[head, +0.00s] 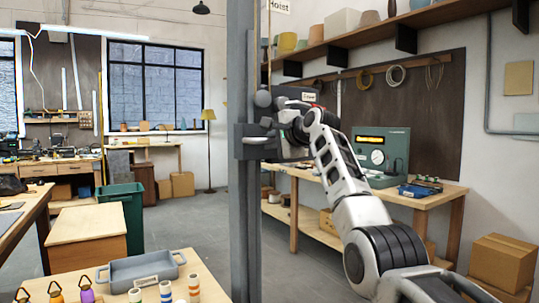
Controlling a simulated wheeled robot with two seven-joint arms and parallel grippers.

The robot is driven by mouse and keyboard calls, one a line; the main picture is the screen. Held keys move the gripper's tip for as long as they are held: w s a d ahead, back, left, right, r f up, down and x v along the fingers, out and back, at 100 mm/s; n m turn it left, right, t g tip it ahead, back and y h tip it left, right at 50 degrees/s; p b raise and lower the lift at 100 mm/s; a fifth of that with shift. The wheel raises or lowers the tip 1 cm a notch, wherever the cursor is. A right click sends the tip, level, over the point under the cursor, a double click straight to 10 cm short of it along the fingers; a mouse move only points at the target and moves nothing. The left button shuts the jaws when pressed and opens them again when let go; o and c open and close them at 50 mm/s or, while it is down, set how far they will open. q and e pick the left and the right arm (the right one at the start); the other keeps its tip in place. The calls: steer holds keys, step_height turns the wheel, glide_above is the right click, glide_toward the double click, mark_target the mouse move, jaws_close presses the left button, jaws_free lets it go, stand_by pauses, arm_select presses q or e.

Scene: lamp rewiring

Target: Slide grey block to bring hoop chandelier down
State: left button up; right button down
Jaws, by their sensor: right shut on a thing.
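The grey block (246,146) sits on a tall grey upright post (240,60), a little above the middle of the post's visible length. A round grey knob (263,99) shows just above it. My right gripper (276,139) reaches in from the right and is shut on the grey block at its right side. The fingertips are small and partly hidden against the block. My left gripper is not in view. The hoop chandelier is not in view.
A sign reading Hoist (279,6) hangs at the top. Behind my right arm is a bench (430,197) with a green-grey instrument (382,152). A table (205,283) with a grey tray (142,268) stands front left. A green bin (127,211) stands behind it. Open floor lies left of the post.

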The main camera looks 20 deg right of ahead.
steer(key=shift+s+d+r, duration=0.1)
steer(key=shift+r, duration=0.35)
steer(key=c, duration=1.5)
jaws_free()
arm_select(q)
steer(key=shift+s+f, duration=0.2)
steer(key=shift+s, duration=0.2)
arm_select(e)
steer(key=shift+f, duration=0.15)
